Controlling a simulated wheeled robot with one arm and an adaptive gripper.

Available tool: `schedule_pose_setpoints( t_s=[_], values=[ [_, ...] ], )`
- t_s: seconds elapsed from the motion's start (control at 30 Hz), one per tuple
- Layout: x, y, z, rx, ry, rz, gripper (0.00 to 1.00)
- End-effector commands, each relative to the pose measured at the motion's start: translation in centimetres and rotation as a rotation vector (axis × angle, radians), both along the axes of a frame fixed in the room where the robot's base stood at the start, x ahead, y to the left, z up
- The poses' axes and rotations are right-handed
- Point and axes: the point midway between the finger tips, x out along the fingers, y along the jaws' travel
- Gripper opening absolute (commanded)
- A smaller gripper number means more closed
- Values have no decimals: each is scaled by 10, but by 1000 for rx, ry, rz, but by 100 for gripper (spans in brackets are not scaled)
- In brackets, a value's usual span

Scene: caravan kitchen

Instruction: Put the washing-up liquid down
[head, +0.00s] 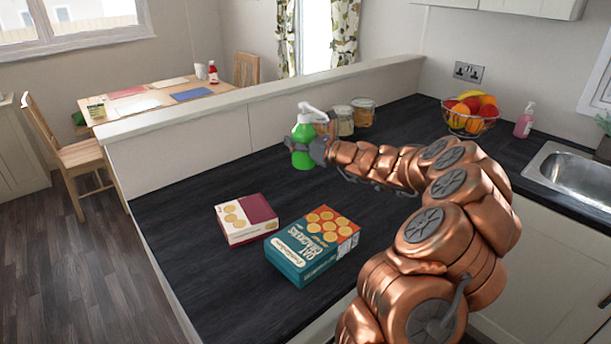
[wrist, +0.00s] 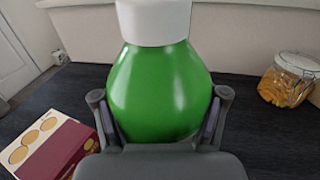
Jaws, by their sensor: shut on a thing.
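The washing-up liquid (head: 303,158) is a green bottle with a white pump top. It looks upright, over the dark worktop (head: 180,215) near the low partition wall. My gripper (head: 310,147) reaches it from the right and is shut on its body. In the wrist view the green bottle (wrist: 160,88) fills the middle, with a finger of my gripper (wrist: 160,118) on each side. The bottle's base is hidden behind the gripper in the wrist view, so I cannot tell whether it touches the worktop.
A maroon-and-cream biscuit box (head: 246,219) and a teal cracker box (head: 312,245) lie on the worktop in front. Glass jars (head: 363,112) stand behind the bottle. A fruit bowl (head: 470,115), pink soap bottle (head: 524,121) and sink (head: 575,175) are at the right. The worktop's left part is clear.

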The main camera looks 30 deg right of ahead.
Motion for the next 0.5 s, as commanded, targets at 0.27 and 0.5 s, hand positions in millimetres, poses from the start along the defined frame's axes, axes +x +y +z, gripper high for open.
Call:
schedule_pose_setpoints(
  t_s=[0.27,0.5],
  values=[
    [1,2,-39,5,3,4,0],
    [0,1,-57,2,1,2,0]
  ],
)
